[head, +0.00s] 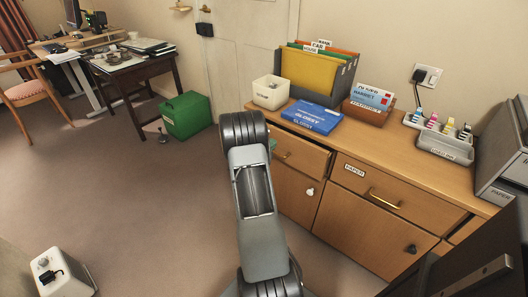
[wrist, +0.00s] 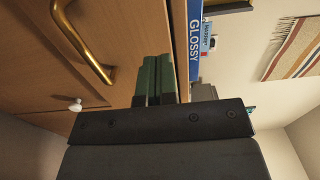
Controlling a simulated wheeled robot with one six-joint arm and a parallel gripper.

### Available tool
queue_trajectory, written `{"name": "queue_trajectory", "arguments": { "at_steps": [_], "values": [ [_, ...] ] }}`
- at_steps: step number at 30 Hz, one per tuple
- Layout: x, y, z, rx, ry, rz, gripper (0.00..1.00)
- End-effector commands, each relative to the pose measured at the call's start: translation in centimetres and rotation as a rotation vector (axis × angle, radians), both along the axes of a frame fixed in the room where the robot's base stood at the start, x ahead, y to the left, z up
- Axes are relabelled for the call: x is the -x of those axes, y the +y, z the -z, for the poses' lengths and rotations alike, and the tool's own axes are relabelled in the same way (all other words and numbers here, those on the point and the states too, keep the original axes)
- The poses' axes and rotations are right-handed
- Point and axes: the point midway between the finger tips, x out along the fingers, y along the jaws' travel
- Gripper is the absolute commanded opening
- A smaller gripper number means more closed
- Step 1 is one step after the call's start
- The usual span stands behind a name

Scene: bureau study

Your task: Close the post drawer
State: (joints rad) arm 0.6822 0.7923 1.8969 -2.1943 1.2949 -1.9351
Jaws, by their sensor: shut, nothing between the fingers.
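The left top drawer (head: 306,163) of the wooden cabinet has a brass handle and seems to stand out a little from under the top. My arm covers its left part, and I see no readable label on it; I take it for the post drawer. In the wrist view, its wooden front (wrist: 130,30) and brass handle (wrist: 84,45) fill the upper left. My gripper (wrist: 153,80) has its green fingers together, empty, in front of the wood beside the handle. Whether they touch the wood I cannot tell. In the head view, the fingers are mostly hidden behind my arm.
A drawer labelled PAPER (head: 390,190) is at the right and looks shut. On the cabinet top stand a blue GLOSSY box (head: 312,117), a white bin (head: 270,92) and a file rack (head: 352,80). A green box (head: 187,115) is on the floor.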

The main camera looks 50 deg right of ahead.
Motion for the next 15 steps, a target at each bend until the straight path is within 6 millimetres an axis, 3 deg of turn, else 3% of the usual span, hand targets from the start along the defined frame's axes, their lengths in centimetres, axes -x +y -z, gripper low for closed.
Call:
{"name": "queue_trajectory", "arguments": {
  "at_steps": [6, 15],
  "values": [
    [0.1, -3.3, 0.1, 0.001, -0.001, 0.001, 0.0],
    [0.0, -5.2, 0.0, 0.0, -0.001, 0.0, 0.0]
  ]
}}
